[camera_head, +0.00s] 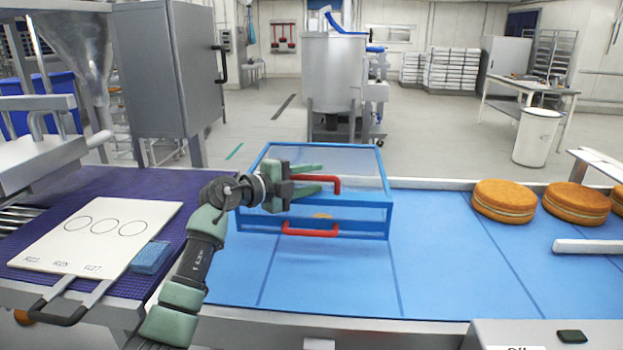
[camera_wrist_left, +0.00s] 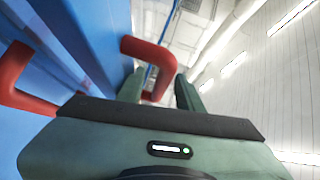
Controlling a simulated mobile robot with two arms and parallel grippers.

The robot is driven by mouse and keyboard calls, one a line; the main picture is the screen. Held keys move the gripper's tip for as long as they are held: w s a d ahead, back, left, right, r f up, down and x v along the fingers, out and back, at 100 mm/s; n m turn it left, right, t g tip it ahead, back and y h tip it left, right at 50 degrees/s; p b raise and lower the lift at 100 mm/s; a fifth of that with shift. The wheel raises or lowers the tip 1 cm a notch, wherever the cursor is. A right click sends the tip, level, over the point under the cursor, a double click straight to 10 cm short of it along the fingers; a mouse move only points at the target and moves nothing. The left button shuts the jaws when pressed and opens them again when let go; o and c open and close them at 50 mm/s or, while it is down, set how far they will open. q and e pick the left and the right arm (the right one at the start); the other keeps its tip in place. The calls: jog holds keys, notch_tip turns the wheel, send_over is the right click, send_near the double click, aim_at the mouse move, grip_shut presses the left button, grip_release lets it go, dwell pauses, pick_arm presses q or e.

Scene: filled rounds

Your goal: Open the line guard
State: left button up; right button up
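The line guard (camera_head: 347,213) is a clear box with a blue frame, standing over the blue belt. It has one red handle (camera_head: 326,181) higher up and another red handle (camera_head: 310,230) low on its front; it looks closed. My left gripper (camera_head: 318,178) is open at the upper handle, its green fingers pointing right. In the left wrist view, the upper handle (camera_wrist_left: 157,62) shows just beyond and between the two fingers (camera_wrist_left: 160,90), and the other handle (camera_wrist_left: 18,80) is at the left. I cannot tell whether the fingers touch the handle. My right gripper is not in view.
Several round filled cakes (camera_head: 504,200) stand on the belt (camera_head: 440,270) at the right. A white board with circles (camera_head: 105,225) and a blue sponge (camera_head: 151,257) lie on the purple mat at the left.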

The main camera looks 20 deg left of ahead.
pick_arm(q)
grip_shut()
dwell(1.4)
